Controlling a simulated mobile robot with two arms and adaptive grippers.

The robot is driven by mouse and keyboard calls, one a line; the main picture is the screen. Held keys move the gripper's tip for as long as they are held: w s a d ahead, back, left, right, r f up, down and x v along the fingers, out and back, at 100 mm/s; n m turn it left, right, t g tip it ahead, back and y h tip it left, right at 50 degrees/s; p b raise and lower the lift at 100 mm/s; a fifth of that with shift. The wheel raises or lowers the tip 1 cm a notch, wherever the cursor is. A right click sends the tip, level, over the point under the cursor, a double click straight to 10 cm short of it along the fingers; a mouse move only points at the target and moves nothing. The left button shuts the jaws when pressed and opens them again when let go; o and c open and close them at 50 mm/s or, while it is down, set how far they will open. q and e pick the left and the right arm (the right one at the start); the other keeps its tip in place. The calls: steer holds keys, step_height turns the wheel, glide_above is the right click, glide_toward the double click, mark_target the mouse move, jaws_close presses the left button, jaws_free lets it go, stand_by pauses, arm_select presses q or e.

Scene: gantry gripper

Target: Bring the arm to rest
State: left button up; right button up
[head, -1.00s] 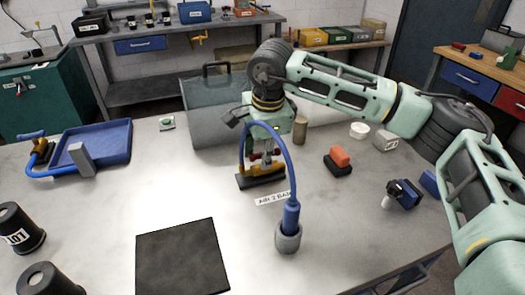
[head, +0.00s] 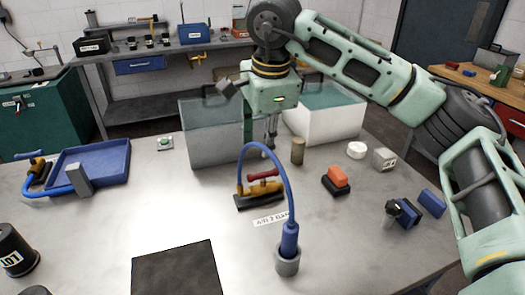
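My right arm comes in from the right, and its gripper (head: 270,133) points down above the worktable (head: 330,235). Its thin fingers are close together in this view, and their spacing is unclear. A yellow-brown device with a red grip (head: 262,187) lies on a black base below and slightly left of the fingers, apparently apart from them. A blue cable (head: 284,188) arches in front and ends in a blue plug (head: 289,240) standing in a grey socket (head: 287,265). A white label lies beside the device. My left gripper is not in view.
A blue tray (head: 105,160) is at left. A black mat (head: 178,272) lies in front.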

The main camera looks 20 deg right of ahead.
steer(key=shift+s+r, duration=0.1)
steer(key=shift+r, duration=0.15)
